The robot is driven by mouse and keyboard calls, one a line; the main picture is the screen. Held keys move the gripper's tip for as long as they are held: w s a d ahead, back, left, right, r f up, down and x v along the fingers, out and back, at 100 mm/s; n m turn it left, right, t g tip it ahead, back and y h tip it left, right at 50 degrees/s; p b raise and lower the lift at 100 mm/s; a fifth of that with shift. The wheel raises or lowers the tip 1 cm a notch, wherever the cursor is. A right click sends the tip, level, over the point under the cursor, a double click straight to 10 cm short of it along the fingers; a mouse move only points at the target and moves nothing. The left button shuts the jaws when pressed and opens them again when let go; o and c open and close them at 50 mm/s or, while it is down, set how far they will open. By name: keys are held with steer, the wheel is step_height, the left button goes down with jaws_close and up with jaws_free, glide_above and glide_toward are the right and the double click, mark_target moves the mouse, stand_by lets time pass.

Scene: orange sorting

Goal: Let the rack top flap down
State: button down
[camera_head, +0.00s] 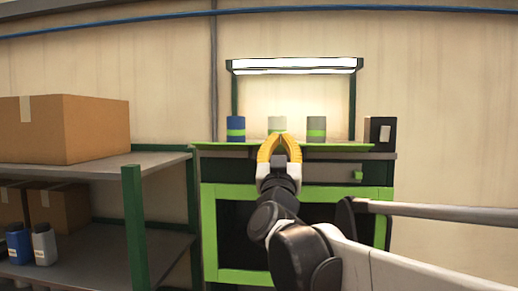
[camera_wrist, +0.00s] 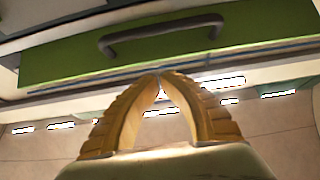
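The rack (camera_head: 209,225) stands ahead in the head view, with a green frame around a dark front. A thin green panel edge (camera_head: 225,147), apparently the top flap, runs level along its top. In the wrist view a green panel (camera_wrist: 60,62) with a dark bar handle (camera_wrist: 160,31) crosses the upper part. My gripper (camera_head: 280,137) has yellow fingers in front of the rack top. The fingers also show in the wrist view (camera_wrist: 160,77), tips together with nothing between them, below the handle and apart from it. My arm hides part of the rack front.
A shelf (camera_head: 135,200) with cartons (camera_head: 70,128) and bottles (camera_head: 43,243) stands at left.

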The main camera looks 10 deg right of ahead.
mark_target(281, 146)
steer(key=shift+w+d+f, duration=0.25)
steer(key=shift+w+f, duration=0.5)
steer(key=shift+f, duration=0.15)
steer(key=shift+s+f+p, duration=0.1)
steer(key=shift+f+p, duration=0.2)
steer(key=shift+f, duration=0.3)
